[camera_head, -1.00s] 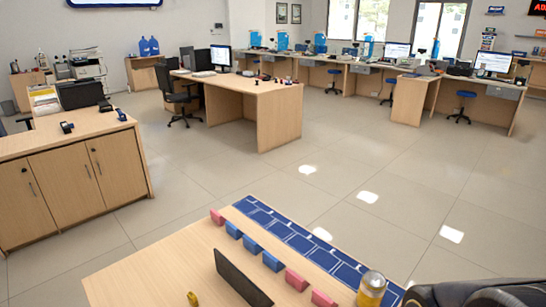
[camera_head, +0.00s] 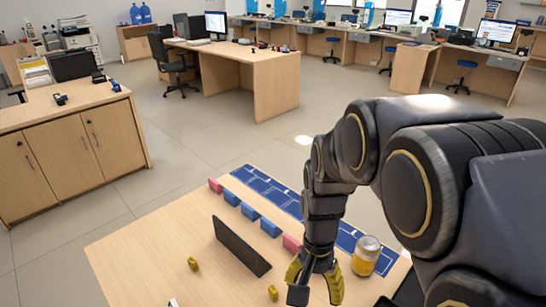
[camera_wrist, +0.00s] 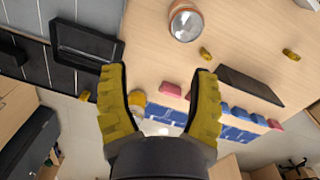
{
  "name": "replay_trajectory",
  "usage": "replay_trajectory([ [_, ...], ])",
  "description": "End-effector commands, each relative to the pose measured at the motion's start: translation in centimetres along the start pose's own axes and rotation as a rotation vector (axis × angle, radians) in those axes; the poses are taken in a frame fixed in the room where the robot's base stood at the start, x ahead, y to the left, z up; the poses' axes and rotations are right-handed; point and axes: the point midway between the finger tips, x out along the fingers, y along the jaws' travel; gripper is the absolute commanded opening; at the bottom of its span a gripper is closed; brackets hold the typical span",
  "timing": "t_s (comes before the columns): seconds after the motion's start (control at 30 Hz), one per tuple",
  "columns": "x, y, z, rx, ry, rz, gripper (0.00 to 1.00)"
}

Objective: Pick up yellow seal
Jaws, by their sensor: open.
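Two small yellow seals lie on the wooden counter (camera_head: 150,240). One seal (camera_head: 272,292) is near the front edge of the head view, just left of my gripper (camera_head: 315,285). The other seal (camera_head: 193,263) is farther left, beside a dark upright panel (camera_head: 240,246). In the wrist view the seals also show, one (camera_wrist: 206,54) just beyond the right fingertip and one (camera_wrist: 291,54) farther right. My gripper (camera_wrist: 158,72) has yellow padded fingers spread wide with nothing between them, above the counter.
A yellow can (camera_head: 366,255) stands right of my gripper. Pink and blue blocks (camera_head: 248,212) line the blue mat (camera_head: 262,188).

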Motion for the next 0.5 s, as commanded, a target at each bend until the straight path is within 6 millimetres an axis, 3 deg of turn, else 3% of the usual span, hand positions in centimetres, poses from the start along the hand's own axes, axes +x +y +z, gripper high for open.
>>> replay_trajectory([
  [0.2, 6.2, -6.2, -5.0, 0.214, 0.024, -0.015, 0.6],
  [0.4, 12.0, -10.7, -7.6, 0.383, 0.041, -0.042, 0.6],
  [0.5, 13.9, -12.1, -8.2, 0.436, 0.046, -0.054, 0.6],
])
